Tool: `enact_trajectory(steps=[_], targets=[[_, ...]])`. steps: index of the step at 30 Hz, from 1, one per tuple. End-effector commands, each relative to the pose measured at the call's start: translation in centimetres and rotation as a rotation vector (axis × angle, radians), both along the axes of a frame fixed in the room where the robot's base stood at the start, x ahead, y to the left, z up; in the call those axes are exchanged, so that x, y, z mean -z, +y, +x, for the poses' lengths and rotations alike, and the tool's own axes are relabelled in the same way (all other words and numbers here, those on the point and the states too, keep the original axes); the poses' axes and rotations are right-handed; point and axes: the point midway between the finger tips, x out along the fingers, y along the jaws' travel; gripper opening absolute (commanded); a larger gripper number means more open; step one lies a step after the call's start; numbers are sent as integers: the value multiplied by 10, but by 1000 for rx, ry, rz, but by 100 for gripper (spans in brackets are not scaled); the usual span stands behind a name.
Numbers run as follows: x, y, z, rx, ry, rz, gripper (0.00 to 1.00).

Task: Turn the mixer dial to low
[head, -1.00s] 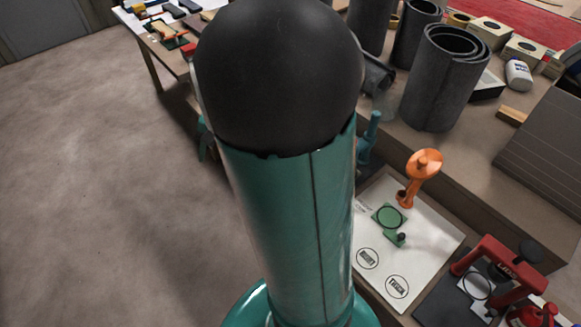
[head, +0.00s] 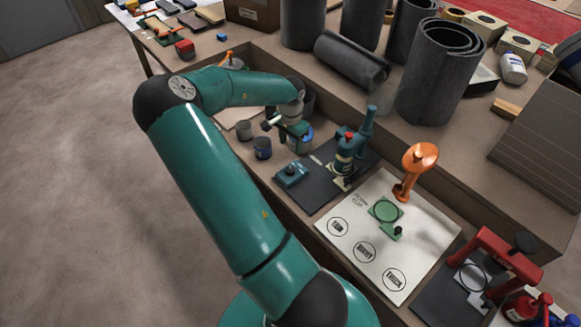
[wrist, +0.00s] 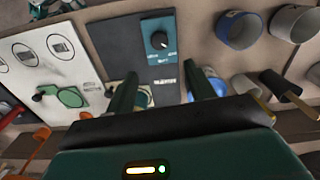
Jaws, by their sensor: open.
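The mixer's dial box (head: 291,174) is a small teal block with a dark knob, on a dark mat left of the mixer (head: 347,150). In the wrist view the black dial (wrist: 158,40) shows on the box's teal face, with a pale mark at its lower right; the small lettering around it is too blurred to read. My gripper (head: 291,132) is above the bench, behind and above the box in the head view. In the wrist view its two dark fingers (wrist: 162,88) are apart and empty, with the dial beyond their tips. They do not touch it.
Cups, including a blue one (head: 262,148), stand left of the box. To its right lie a white board (head: 345,255) with printed circles, an orange stand (head: 418,170) and a red press (head: 500,262). Dark rolls (head: 350,60) occupy the raised shelf behind.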

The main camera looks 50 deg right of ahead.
Motion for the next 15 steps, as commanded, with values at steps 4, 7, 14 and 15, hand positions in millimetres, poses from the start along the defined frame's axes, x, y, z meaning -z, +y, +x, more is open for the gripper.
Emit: enact_trajectory(steps=[4,7,14,15], targets=[[24,0,-2,0,5,2,54],[44,1,-2,-1,6,2,54],[89,1,-1,-2,4,2,54],[96,1,-1,-2,5,2,54]])
